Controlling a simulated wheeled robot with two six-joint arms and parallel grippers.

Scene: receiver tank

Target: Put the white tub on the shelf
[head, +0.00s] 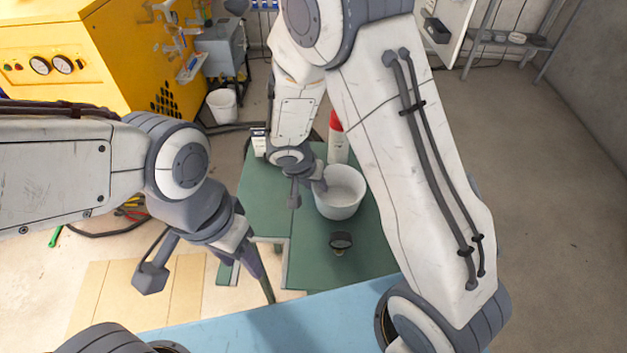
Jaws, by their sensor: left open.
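The white tub (343,194) stands upright on the green table, open side up, with something pale inside that I cannot make out. My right gripper (308,187) is at the tub's left rim, pointing down. One finger is outside the wall and the other is close to the rim; whether they are closed on it cannot be told. My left gripper (252,262) is open and empty, left of the tub and near the table's left edge. A metal shelf (515,40) stands at the back right, with small items on it.
The green table (265,205) also holds a red-and-white cylinder (338,140) behind the tub and a dark gauge (341,242) in front. A blue surface (265,325) lies nearer. A yellow machine (140,55) and a white bucket (222,106) are at the back left. The right floor is clear.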

